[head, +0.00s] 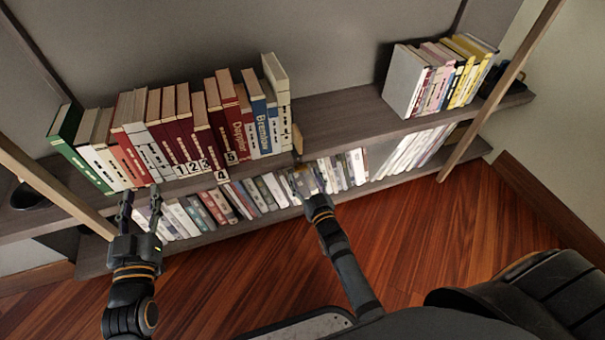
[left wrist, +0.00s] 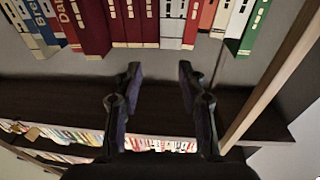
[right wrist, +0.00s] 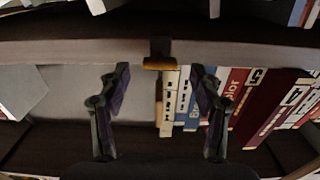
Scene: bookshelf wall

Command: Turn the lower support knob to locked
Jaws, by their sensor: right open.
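An orange-brown wooden knob (right wrist: 160,64) lies crosswise on a dark bracket (right wrist: 160,46) at the shelf's front edge in the right wrist view, which is upside down. An upright wooden piece (right wrist: 158,110) shows beside the white book there and also in the head view (head: 297,140). My right gripper (head: 301,174) is open and empty in front of the shelf edge; in its wrist view the knob appears between the fingertips, with no contact visible. The knob's markings cannot be read. My left gripper (head: 140,198) is open and empty at the left, in front of the shelf.
Books (head: 180,130) stand on the upper shelf (head: 335,120) at left, with another group (head: 440,75) at right. More books (head: 250,195) fill the lower shelf. Slanted wooden posts flank the shelves (head: 505,80). The wood floor (head: 420,235) in front is clear.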

